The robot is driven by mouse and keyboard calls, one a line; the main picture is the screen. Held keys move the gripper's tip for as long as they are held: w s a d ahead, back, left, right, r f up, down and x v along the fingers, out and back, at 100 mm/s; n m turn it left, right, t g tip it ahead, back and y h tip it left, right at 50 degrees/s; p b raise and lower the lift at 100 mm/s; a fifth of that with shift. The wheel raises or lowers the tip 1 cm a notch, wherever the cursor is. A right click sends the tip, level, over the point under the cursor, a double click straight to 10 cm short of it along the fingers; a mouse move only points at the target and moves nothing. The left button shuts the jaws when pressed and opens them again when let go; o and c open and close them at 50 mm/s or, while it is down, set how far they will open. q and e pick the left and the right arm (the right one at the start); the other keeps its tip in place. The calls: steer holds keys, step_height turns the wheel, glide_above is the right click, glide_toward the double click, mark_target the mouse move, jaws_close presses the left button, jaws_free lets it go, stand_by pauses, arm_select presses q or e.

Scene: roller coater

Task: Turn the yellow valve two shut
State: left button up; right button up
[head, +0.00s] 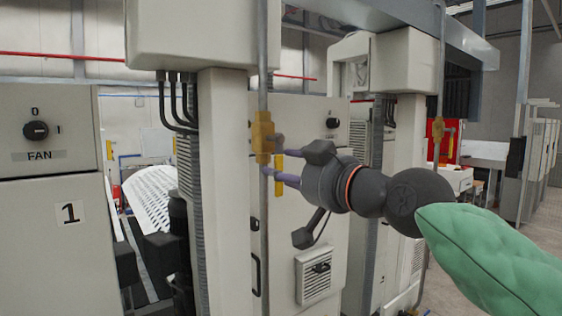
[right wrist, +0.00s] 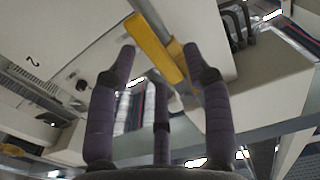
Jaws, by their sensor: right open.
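A yellow valve body (head: 262,138) sits on a vertical grey pipe in the middle of the head view. Its yellow lever (head: 279,175) hangs down, roughly parallel to the pipe. The lever also shows in the right wrist view (right wrist: 153,47), between the spread fingertips. My right gripper (head: 272,154) is open at the valve, its purple fingers pointing left; contact with the lever cannot be told. A second yellow valve (head: 437,130) is on another pipe farther right. Neither valve carries a number that I can read. My left gripper is out of view.
A pale column (head: 222,190) stands just left of the pipe. A cabinet with a vent (head: 316,275) stands behind my right gripper. Floor shows at the far right.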

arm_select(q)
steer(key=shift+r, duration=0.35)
arm_select(e)
steer(key=shift+x, duration=1.15)
jaws_close()
